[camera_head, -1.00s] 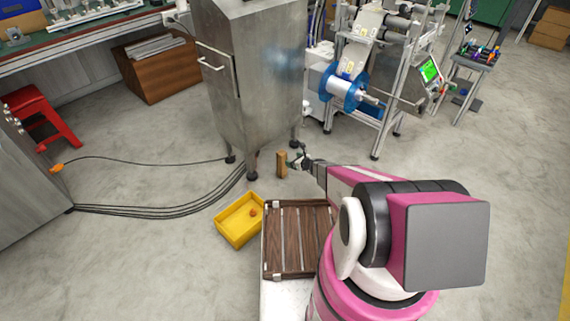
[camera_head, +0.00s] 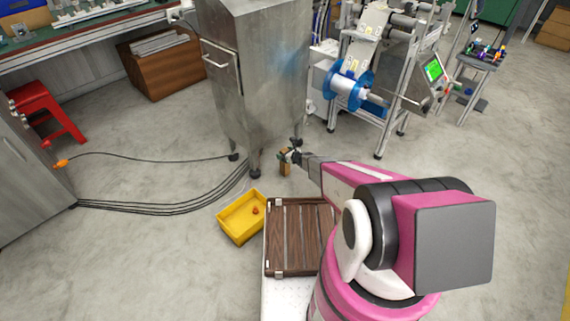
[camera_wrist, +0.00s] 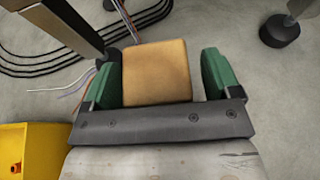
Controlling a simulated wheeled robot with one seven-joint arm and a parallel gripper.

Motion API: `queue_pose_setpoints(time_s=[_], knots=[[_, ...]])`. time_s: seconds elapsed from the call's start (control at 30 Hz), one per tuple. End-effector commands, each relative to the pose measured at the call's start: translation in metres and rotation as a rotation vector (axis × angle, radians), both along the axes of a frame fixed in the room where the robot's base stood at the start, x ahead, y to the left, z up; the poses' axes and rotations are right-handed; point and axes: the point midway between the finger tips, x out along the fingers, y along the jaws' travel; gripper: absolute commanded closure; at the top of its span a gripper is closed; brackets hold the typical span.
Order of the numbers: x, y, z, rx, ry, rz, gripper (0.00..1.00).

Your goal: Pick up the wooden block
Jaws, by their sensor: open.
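The wooden block (camera_head: 285,168) stands upright on the grey floor near the foot of the steel cabinet, its upper part partly hidden by my gripper (camera_head: 289,155). In the wrist view its light brown face (camera_wrist: 156,73) lies between the two green fingers of my gripper (camera_wrist: 161,76). The left finger is right beside the block, and I cannot tell whether it touches. A clear gap separates the block from the right finger. The gripper is open around the block and does not clamp it.
The steel cabinet (camera_head: 255,85) stands on legs just behind the block. A yellow bin (camera_head: 230,232) with a small orange object and a dark slatted wooden board (camera_head: 300,240) are nearer me. Black cables (camera_head: 165,210) run along the floor at left. A blue-reel machine (camera_head: 350,88) stands behind right.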

Motion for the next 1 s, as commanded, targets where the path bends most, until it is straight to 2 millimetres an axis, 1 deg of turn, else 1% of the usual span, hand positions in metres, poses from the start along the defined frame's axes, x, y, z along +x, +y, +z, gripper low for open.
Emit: queue_pose_setpoints(time_s=[0.13,0.17,0.2,0.27,0.3,0.4,0.63,0.77,0.87,0.97,1.0], knots=[[0.0,0.0,0.001,0.0,0.0,0.0,0.17],[0.0,0.0,0.001,0.0,0.0,0.0,0.2],[0.0,0.0,0.001,0.0,0.0,0.0,0.33],[-0.001,0.0,0.001,0.0,0.0,0.0,0.53],[-0.001,0.0,0.001,0.0,0.0,0.0,0.66],[0.0,0.0,0.001,0.0,0.0,0.0,0.95],[-0.001,0.0,0.001,0.001,-0.001,0.0,0.95],[-0.001,0.0,0.006,0.0,-0.001,0.0,0.95],[-0.002,0.0,0.015,0.0,-0.001,0.0,0.95],[-0.002,0.0,0.028,0.001,-0.001,0.0,0.95],[-0.002,0.0,0.035,0.001,-0.003,0.0,0.95]])
